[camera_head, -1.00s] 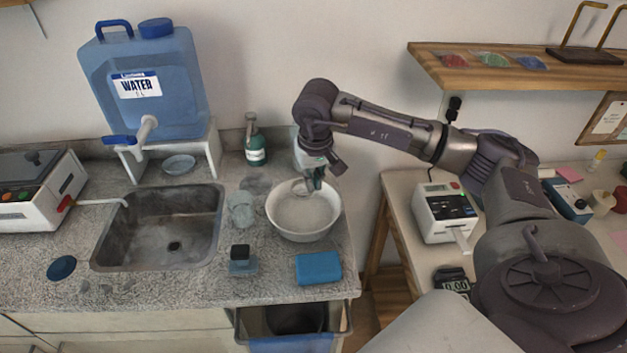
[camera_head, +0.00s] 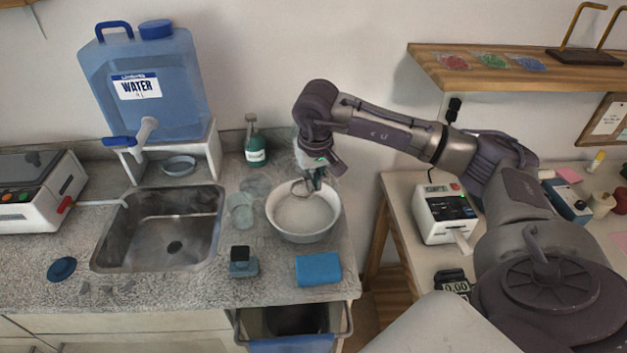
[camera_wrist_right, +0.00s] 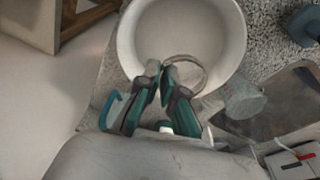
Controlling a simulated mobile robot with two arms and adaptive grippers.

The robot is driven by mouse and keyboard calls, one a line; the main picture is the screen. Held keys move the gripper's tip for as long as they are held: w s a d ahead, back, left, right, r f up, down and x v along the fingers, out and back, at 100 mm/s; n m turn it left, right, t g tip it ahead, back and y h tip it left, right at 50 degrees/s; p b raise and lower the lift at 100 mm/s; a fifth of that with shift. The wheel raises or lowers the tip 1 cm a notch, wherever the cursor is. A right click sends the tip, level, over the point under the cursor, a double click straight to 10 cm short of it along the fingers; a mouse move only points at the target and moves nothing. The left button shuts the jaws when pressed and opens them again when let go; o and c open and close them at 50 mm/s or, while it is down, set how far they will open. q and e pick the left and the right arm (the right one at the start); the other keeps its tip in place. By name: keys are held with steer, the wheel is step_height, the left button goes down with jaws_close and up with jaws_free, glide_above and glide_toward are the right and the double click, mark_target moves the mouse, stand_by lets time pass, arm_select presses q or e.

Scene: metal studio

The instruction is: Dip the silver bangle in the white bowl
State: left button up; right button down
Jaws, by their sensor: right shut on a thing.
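The white bowl (camera_head: 303,232) stands on the speckled counter to the right of the sink and holds a pale, greyish content. My right gripper (camera_head: 314,184) is over the back part of the bowl, pointing down. It is shut on the silver bangle (camera_wrist_right: 203,79), a thin ring that sticks out from the fingertips in the right wrist view. There the gripper (camera_wrist_right: 163,66) and bangle overlap the bowl's rim (camera_wrist_right: 240,45). Whether the bangle touches the content is hard to tell. In the head view the bangle (camera_head: 301,190) is small. My left gripper is not in view.
A green bottle (camera_head: 255,142) stands behind. The sink (camera_head: 165,228) is further left. A bin (camera_head: 290,325) hangs below the counter edge.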

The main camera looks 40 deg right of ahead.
steer(key=shift+r, duration=0.1)
stand_by(0.4)
step_height(320, 180, up, 4)
steer(key=shift+f+p, duration=0.1)
steer(key=shift+p, duration=1.05)
